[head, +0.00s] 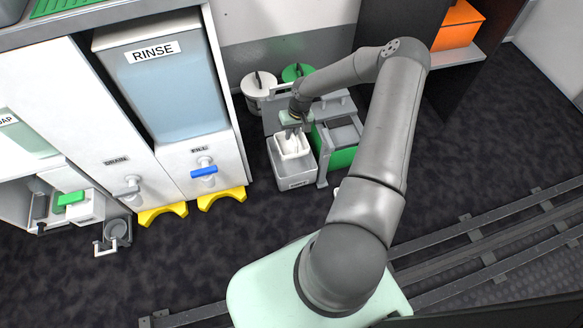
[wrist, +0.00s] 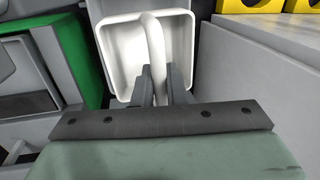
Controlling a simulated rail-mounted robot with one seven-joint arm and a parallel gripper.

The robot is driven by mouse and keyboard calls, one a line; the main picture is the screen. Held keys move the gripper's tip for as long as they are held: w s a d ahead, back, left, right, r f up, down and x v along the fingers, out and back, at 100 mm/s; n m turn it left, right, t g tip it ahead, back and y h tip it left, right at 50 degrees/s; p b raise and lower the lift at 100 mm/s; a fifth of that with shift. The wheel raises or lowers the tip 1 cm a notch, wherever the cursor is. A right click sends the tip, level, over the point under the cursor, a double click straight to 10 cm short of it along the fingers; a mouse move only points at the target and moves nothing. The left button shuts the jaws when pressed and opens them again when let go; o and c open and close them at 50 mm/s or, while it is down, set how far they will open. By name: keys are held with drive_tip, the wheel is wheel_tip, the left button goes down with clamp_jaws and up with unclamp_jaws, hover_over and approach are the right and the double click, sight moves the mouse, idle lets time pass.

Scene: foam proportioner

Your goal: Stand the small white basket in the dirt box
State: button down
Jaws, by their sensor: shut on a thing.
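The small white basket (head: 293,146) is in my gripper (head: 291,130), at the upper middle of the head view. The basket (wrist: 113,50) also shows in the wrist view, with the two dark fingers (wrist: 160,85) shut on either side of its white handle (wrist: 154,40). A grey open box (head: 293,178), which seems to be the dirt box, stands on the floor under the basket. The basket is over the box's back part in the head view. I cannot tell whether it touches the box. The box's label is too small to read.
A green and grey unit (head: 338,140) stands close to the right of the grey box. Two lidded buckets, one white (head: 259,88) and one green (head: 297,72), are behind. The RINSE cabinet (head: 165,80) with yellow feet (head: 222,198) stands left. Dark floor lies in front.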

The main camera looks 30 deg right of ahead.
sight(292, 146)
drive_tip(key=shift+m, duration=0.3)
wheel_tip(292, 146, down, 10)
drive_tip(key=shift+b, duration=1.2)
drive_tip(key=shift+w+f+b, duration=0.1)
drive_tip(key=shift+f+b, duration=0.7)
drive_tip(key=shift+f, duration=1.35)
drive_tip(key=shift+f+b, duration=0.35)
drive_tip(key=c, duration=1.5)
unclamp_jaws()
